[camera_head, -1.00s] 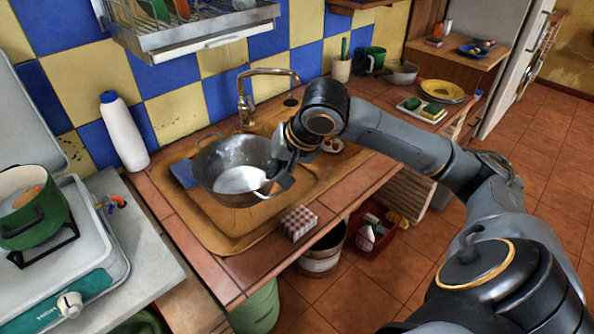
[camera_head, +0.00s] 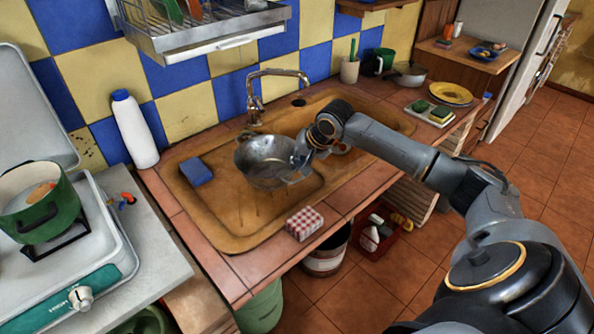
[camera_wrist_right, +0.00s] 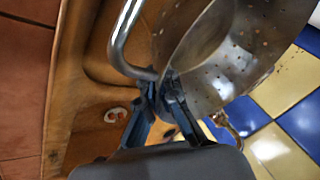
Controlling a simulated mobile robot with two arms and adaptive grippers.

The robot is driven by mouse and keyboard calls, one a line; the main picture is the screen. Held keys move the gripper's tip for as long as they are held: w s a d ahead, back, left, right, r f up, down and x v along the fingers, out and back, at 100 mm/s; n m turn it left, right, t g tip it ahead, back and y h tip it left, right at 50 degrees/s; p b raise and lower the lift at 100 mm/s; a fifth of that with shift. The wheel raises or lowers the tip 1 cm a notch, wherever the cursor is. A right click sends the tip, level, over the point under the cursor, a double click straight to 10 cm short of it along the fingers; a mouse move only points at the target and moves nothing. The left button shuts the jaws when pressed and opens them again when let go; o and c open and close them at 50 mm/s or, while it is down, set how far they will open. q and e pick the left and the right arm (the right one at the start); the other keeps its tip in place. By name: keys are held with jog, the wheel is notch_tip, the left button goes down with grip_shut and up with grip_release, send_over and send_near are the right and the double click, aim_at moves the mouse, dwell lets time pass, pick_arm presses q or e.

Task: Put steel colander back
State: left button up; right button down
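The steel colander (camera_head: 262,172) is over the brown sink (camera_head: 212,222) in the head view, below the tap. It is a perforated bowl, tilted. Its wall (camera_wrist_right: 235,75) and a shiny bent handle (camera_wrist_right: 121,45) show large in the right wrist view. My right gripper (camera_head: 301,158) is at the colander's right side. Its dark fingers (camera_wrist_right: 163,88) are closed on the handle in the right wrist view. I cannot tell whether the colander's base touches the sink. My left gripper is not in view.
The tap (camera_head: 254,103) stands close behind the colander. A blue sponge (camera_head: 196,172), white bottle (camera_head: 135,130) and checkered box (camera_head: 304,224) are around the sink. A dish rack (camera_head: 205,32) hangs above. A green pot (camera_head: 40,205) sits on the stove at left.

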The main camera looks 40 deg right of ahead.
jog(key=shift+f+p, duration=0.3)
jog(key=shift+f, duration=1.25)
jog(key=c, duration=1.5)
grip_release()
jog(key=shift+f, duration=0.15)
jog(key=shift+s+r, duration=0.15)
jog(key=shift+r, duration=0.3)
jog(key=b+v, duration=0.1)
jog(key=v, duration=1)
jog(key=shift+r, duration=0.2)
jog(key=shift+s+f, duration=0.1)
